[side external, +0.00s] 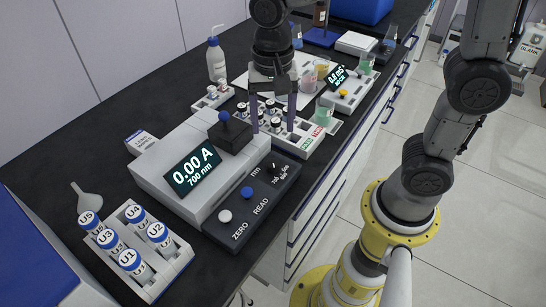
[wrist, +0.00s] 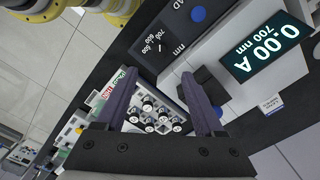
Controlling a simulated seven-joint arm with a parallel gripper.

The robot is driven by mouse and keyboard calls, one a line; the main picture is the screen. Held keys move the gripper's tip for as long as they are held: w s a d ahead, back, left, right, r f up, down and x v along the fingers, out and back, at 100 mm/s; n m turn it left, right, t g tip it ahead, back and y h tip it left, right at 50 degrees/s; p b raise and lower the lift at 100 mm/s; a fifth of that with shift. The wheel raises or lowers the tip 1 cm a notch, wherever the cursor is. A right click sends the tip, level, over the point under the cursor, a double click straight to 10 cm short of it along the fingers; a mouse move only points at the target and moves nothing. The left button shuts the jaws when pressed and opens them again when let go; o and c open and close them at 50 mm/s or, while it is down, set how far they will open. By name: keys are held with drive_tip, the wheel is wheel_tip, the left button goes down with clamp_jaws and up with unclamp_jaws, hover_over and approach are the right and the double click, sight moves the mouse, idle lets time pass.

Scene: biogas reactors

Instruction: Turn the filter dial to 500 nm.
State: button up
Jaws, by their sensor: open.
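The photometer (side external: 190,150) is a light grey box with a display (side external: 193,170) reading 0.00 A and 700 nm. Its dark front panel (side external: 262,200) carries the filter dial area (side external: 274,168), marked nm with wavelength numbers beside it. The dial is dark and hard to make out. In the wrist view, the dial area (wrist: 163,47) shows a small white mark near the 700 and 600 labels. My gripper (side external: 272,112) is open and empty, fingers pointing down, above the vial rack behind the photometer. In the wrist view, my gripper (wrist: 160,85) has vials between and beyond its fingers.
The vial rack (side external: 308,143) stands right behind the photometer. A dark lid with a blue knob (side external: 225,117) rises from the photometer's top. White and blue buttons (side external: 225,216) sit on the panel. A rack of U-labelled vials (side external: 171,268) stands in front. The counter edge runs along the right.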

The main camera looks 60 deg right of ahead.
sight(273, 163)
wheel_tip(273, 163, down, 11)
drive_tip(key=shift+f, duration=0.1)
idle(0.3)
clamp_jaws()
